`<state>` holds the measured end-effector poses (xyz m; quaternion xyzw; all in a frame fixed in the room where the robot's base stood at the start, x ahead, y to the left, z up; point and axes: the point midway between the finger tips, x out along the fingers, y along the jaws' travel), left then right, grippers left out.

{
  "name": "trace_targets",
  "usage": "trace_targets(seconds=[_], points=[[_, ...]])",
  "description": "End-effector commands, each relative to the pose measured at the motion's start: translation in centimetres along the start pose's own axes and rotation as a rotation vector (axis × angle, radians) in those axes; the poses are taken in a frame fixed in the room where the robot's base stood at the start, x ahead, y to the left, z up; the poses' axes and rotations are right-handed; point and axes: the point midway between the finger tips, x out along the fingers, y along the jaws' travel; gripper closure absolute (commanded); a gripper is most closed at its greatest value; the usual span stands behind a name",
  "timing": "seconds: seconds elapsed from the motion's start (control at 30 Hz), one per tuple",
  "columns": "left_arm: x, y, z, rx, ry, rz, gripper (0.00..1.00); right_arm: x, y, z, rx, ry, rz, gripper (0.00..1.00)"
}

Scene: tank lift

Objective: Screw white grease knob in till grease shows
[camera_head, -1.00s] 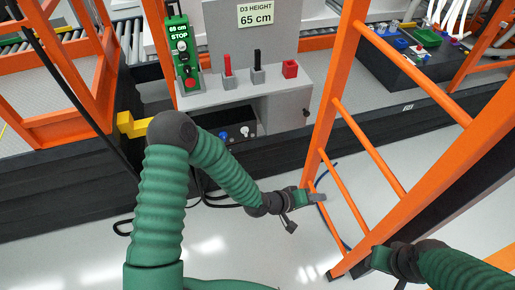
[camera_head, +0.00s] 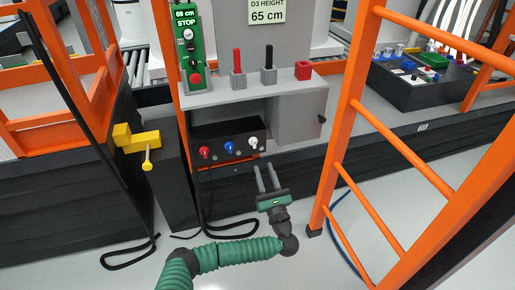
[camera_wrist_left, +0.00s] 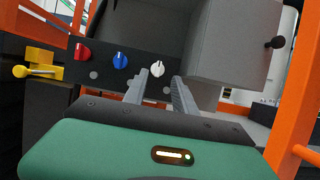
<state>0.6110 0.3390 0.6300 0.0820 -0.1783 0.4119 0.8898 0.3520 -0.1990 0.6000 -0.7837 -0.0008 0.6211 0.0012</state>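The white knob (camera_head: 253,142) is the rightmost of three knobs on a black panel (camera_head: 228,132) under a grey shelf. A red knob (camera_head: 205,152) and a blue knob (camera_head: 229,146) sit to its left. My left gripper (camera_head: 265,178) is open and empty, with its fingers pointing up toward the panel, just below the white knob. In the left wrist view the white knob (camera_wrist_left: 158,67) shows beyond and between the open fingertips (camera_wrist_left: 160,75), apart from them. No grease is visible. My right gripper is out of view.
An orange ladder frame (camera_head: 345,130) stands right of my left gripper. A grey box with a black handle (camera_head: 321,119) juts out right of the panel. A yellow lever (camera_head: 147,160) sticks out at left. Black cables hang below the panel.

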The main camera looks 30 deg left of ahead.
Motion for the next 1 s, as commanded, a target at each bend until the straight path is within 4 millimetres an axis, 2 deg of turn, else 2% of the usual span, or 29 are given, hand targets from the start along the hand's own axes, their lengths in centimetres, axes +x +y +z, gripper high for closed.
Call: trace_targets(seconds=[0.2, 0.4, 0.57, 0.8, 1.0], points=[[5.7, 0.1, -0.3, 0.002, -0.002, 0.002, 0.67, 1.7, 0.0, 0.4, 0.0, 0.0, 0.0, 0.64], [9.7, -0.1, -0.2, 0.003, -0.002, -0.002, 0.67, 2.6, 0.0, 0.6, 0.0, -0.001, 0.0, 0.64], [10.9, -0.1, -0.1, 0.002, 0.0, -0.003, 0.67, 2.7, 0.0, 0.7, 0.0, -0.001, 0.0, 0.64], [11.0, -0.1, 0.0, 0.002, 0.0, -0.003, 0.69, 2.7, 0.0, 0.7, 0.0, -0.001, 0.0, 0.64], [11.0, -0.1, 0.0, 0.002, 0.0, -0.003, 0.95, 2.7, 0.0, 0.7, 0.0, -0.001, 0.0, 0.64]])
